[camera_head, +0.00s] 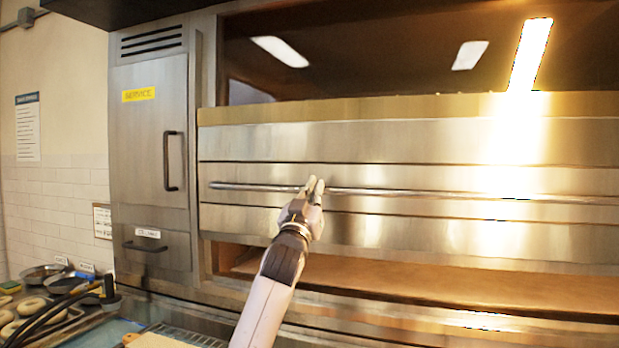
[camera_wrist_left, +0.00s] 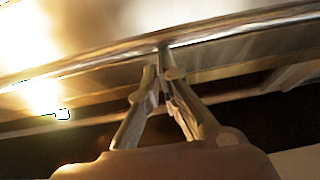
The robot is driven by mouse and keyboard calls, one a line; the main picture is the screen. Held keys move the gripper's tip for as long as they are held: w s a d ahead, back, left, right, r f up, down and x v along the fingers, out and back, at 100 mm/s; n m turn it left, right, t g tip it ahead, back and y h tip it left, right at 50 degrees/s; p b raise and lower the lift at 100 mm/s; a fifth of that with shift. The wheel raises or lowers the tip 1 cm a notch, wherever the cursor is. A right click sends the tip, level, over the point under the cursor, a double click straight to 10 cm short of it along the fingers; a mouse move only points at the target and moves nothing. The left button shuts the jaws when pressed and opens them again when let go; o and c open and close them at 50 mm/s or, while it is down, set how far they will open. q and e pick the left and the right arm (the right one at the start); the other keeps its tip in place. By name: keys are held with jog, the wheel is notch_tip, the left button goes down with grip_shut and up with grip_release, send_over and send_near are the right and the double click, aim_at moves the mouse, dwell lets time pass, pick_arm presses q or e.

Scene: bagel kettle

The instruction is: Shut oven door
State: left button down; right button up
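The oven door (camera_head: 420,178) is a wide steel panel with a long horizontal bar handle (camera_head: 450,194). Below the steel front, a wide dark opening shows a brown deck (camera_head: 400,278), so the oven is not closed off there. My left gripper (camera_head: 314,186) is at the bar, left of the picture's middle in the head view. In the left wrist view, the fingertips (camera_wrist_left: 163,72) are close together just below the bar (camera_wrist_left: 190,35). They look shut with nothing clearly between them; I cannot tell whether they touch the bar. My right gripper is not in view.
A steel service cabinet (camera_head: 150,150) with a black handle stands left of the oven. At lower left, a counter holds a tray of bagels (camera_head: 35,308), dark bowls (camera_head: 62,284) and black tubing. A dark reflective window (camera_head: 370,60) is above the steel panels.

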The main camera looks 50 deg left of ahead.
pick_arm(q)
notch_tip(320, 180, down, 14)
jog(key=w+b, duration=0.1)
jog(key=b, duration=0.5)
jog(key=shift+w+r+b, duration=0.15)
jog(key=shift+r+b, duration=0.1)
jog(key=shift+b, duration=0.15)
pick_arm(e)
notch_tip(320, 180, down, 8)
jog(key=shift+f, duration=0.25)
pick_arm(q)
jog(key=shift+a, duration=0.1)
jog(key=shift+r, duration=0.1)
notch_tip(320, 180, up, 5)
jog(key=p, duration=0.5)
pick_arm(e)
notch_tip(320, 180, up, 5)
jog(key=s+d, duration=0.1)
pick_arm(q)
jog(key=b+v, duration=0.4)
jog(key=v, duration=0.7)
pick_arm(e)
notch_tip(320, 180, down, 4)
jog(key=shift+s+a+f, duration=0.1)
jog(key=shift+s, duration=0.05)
